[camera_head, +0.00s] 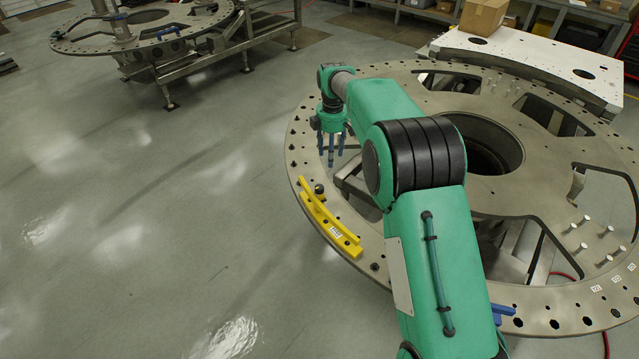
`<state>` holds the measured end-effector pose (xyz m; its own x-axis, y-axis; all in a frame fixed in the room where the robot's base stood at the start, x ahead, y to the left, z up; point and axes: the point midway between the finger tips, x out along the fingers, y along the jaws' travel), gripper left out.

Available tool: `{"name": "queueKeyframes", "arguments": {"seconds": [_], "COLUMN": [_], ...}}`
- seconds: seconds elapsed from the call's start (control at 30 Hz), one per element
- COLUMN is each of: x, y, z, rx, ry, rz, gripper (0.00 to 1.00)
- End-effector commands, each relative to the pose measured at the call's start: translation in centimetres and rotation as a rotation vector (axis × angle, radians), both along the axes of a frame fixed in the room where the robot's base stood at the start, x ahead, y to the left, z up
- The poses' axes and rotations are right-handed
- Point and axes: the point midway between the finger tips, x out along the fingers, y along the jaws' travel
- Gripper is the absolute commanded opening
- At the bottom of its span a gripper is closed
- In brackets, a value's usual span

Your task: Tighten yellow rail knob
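The yellow rail (329,221) lies on the rim of the large round turret plate (293,150), on the plate's left side. It has a raised curved strip and a small white label near its lower end. A dark round knob (319,188) stands beside the rail's upper part; I cannot tell how tight it is. My gripper (331,158) hangs above the plate's left rim, up and slightly right of that knob and apart from it. Its blue fingers point down, spread apart, with nothing seen between them. My green arm hides part of the plate.
The plate has a large central hole (490,150), cut-out windows and several upright pins (584,222) at right. A blue handle (503,310) shows beside my arm. A second round plate (90,42) on a stand is at upper left. Open grey floor (150,230) lies left.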

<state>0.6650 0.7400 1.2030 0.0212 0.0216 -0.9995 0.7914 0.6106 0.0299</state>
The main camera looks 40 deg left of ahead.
Motion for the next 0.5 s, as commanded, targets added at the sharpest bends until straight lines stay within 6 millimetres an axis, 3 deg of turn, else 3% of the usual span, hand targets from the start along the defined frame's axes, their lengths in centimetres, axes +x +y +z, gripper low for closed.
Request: {"name": "queueKeyframes", "arguments": {"seconds": [0.2,0.5], "x": [-1.7,-1.9], "y": [3.0,3.4], "z": [-2.7,-3.2], "rx": [-0.014,-0.016], "ry": [0.01,0.011], "rz": [0.082,0.098], "gripper": [0.48,0.48]}}
